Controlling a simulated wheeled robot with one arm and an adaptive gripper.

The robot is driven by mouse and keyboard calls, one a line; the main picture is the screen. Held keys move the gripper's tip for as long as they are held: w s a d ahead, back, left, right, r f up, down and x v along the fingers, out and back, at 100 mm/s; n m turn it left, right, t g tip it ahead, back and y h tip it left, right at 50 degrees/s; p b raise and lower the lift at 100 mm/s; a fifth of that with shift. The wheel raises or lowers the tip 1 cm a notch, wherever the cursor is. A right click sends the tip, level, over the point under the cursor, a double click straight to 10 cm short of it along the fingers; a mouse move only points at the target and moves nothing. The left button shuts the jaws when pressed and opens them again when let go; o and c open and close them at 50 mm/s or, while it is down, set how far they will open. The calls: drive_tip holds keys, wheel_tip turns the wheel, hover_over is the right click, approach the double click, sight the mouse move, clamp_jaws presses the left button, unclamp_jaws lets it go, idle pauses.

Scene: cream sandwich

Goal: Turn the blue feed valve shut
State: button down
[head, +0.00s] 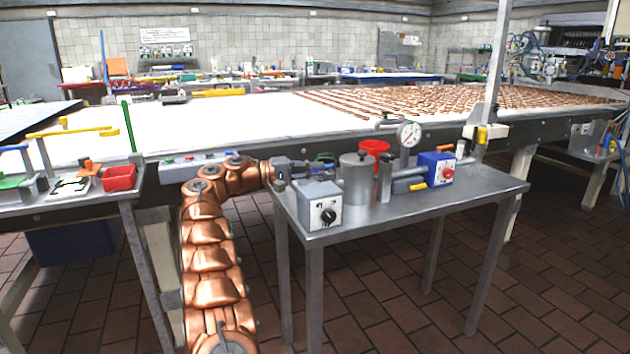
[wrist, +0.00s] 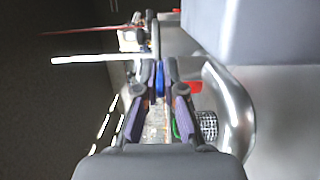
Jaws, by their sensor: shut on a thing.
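In the wrist view my gripper (wrist: 159,68) has its two dark fingers close together with a narrow blue piece (wrist: 159,82) between them, which looks like the blue feed valve's handle. In the head view my copper-coloured arm reaches up to the steel side table, and my gripper (head: 298,168) is at its back left, behind the grey box with a black knob (head: 320,206). How far the valve is turned cannot be told.
A long white conveyor (head: 240,120) runs behind. A red bin (head: 119,178) stands at left.

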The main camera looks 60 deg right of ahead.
drive_tip(key=shift+s+a+n+t+h+b, duration=0.15)
drive_tip(key=shift+n+t+h+b, duration=0.3)
drive_tip(key=shift+b, duration=1.4)
drive_tip(key=shift+s+n+t+h+b, duration=0.3)
drive_tip(key=shift+t+b, duration=0.25)
drive_tip(key=shift+b, duration=1.3)
drive_tip(key=shift+r+b, duration=0.1)
drive_tip(key=shift+b, duration=0.25)
drive_tip(key=shift+s, duration=0.1)
drive_tip(key=c, duration=1.3)
unclamp_jaws()
drive_tip(key=v, duration=1.2)
drive_tip(key=shift+o, duration=0.3)
